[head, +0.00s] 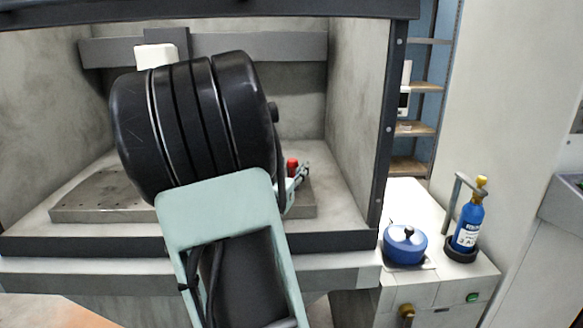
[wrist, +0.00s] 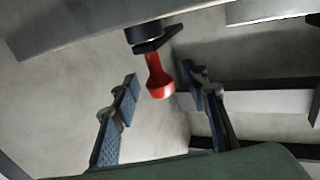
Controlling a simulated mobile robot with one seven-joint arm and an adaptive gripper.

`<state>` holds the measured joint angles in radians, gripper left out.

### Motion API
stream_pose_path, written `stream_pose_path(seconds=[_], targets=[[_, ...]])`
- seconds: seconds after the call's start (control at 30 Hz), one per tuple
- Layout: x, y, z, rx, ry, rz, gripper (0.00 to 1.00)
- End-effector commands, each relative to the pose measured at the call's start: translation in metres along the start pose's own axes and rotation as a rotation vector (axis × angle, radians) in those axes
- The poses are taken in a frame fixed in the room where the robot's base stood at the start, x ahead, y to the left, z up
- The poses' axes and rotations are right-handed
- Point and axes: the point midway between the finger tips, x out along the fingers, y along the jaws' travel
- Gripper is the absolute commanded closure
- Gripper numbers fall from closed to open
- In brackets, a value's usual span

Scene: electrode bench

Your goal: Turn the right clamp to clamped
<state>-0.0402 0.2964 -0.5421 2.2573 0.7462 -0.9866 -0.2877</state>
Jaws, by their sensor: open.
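A clamp handle with a red grip (wrist: 158,78) and a black upper part (wrist: 158,40) shows in the wrist view. The red grip points down in the picture, with its rounded end lowest. My gripper (wrist: 160,80) is open, with one finger on each side of the red grip and visible gaps between. In the head view a small red part (head: 292,164) shows just right of my arm, beside a bit of my gripper (head: 301,174). My arm hides most of the fixture and any other clamp.
A grey perforated plate (head: 105,195) lies on the floor of the grey-walled enclosure (head: 358,110). A dark post (head: 388,130) bounds its right side. Outside stand a blue lidded pot (head: 405,248) and a blue gas bottle (head: 467,225). The enclosure floor right of my arm is clear.

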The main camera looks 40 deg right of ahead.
Motion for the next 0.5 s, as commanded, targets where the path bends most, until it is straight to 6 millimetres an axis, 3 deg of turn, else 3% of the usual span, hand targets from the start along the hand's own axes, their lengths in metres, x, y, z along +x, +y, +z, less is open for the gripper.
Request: stream_pose_path(seconds=[0.4,0.5], targets=[[0.01,0.0006,0.0,0.0,0.0,0.001,0.59],[0.0099,0.0005,-0.0001,0.0,0.0,0.001,0.7]])
